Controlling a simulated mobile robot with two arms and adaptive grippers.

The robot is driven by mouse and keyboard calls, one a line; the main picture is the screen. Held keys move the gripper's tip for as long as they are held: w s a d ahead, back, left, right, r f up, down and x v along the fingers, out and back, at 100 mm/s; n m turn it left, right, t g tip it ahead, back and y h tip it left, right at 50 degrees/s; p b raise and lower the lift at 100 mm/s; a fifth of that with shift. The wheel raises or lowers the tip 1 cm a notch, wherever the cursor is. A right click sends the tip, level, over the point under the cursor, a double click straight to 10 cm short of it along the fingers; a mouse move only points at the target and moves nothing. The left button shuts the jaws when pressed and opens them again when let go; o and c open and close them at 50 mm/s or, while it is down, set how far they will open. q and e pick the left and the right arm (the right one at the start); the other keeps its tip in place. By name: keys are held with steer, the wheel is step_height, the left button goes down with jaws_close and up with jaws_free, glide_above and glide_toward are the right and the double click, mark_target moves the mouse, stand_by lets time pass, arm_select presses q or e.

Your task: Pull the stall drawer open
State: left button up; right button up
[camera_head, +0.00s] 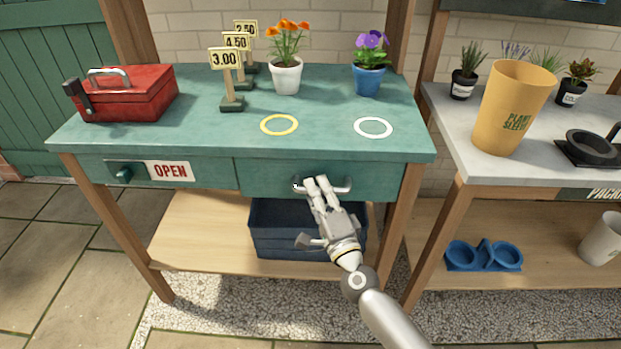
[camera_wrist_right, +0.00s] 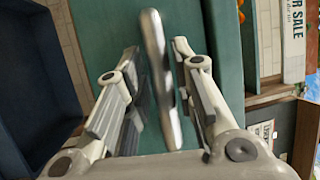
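The stall drawer (camera_head: 375,178) is a green front with a silver bar handle (camera_head: 344,187), under the right half of the green stall counter. It looks shut, flush with the front beside it. My right gripper (camera_head: 317,183) is at the handle. In the right wrist view the handle (camera_wrist_right: 158,70) runs between the two open fingers of my right gripper (camera_wrist_right: 157,65). A gap shows on the left finger's side; the right finger is close to the bar, and I cannot tell whether it touches. My left gripper is not in view.
On the counter (camera_head: 190,135) are a red toolbox (camera_head: 130,95), price signs (camera_head: 232,80), two potted flowers and two rings. A navy crate (camera_head: 280,244) sits on the shelf below the drawer. A grey side bench (camera_head: 455,130) stands at right. Paving lies in front.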

steer(key=shift+w+a, duration=0.1)
steer(key=shift+w, duration=0.15)
steer(key=shift+s+r, duration=0.1)
jaws_close()
steer(key=shift+s, duration=0.1)
